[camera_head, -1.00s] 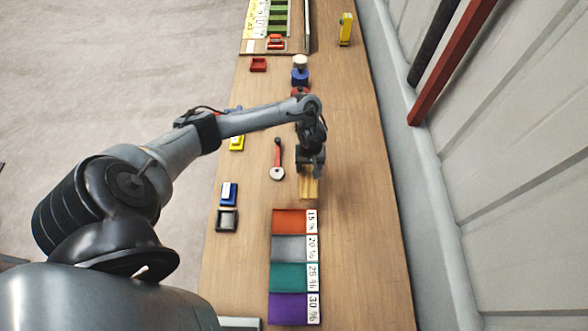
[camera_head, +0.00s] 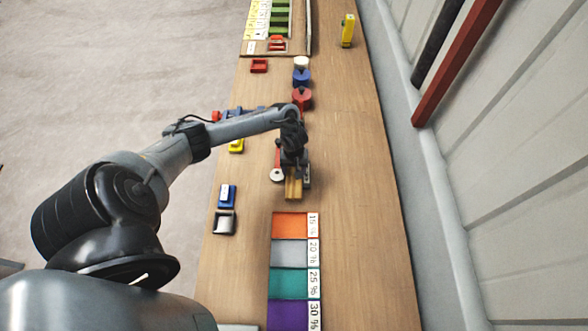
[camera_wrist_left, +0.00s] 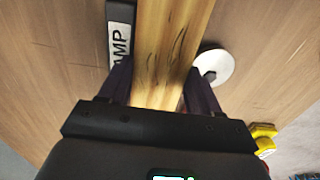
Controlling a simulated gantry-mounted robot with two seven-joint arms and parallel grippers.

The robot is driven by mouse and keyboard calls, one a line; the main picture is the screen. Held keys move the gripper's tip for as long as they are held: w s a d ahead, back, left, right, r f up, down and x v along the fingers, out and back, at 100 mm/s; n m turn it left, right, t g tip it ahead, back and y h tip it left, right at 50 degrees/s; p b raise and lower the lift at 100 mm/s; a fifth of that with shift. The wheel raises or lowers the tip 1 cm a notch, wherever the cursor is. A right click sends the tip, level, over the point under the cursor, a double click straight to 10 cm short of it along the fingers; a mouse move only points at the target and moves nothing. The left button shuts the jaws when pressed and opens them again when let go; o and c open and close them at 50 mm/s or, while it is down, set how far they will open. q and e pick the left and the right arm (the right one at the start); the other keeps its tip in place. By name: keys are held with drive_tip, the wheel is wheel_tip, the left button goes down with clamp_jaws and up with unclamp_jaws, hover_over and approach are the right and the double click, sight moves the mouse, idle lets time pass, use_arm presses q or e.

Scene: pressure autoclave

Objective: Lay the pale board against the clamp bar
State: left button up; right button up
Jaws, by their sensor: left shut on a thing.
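The pale board (camera_head: 293,189) is a yellowish wooden strip. My left gripper (camera_head: 293,177) is shut on it, and in the left wrist view the board (camera_wrist_left: 170,45) runs lengthwise between the two dark fingers (camera_wrist_left: 160,88). The clamp bar (camera_wrist_left: 121,35), dark with a white label reading "AMP" in view, lies just left of the board in the wrist view. In the head view the clamp bar (camera_head: 307,176) shows partly, right of the gripper. I cannot tell whether board and bar touch. My right gripper is not in view.
A red-handled tool with a white round end (camera_head: 277,175) lies close left of the gripper. Red and blue round pieces (camera_head: 302,97) stand farther back.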

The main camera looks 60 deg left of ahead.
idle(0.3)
use_arm(q)
drive_tip(key=o, duration=1.2)
drive_tip(key=shift+f, duration=0.1)
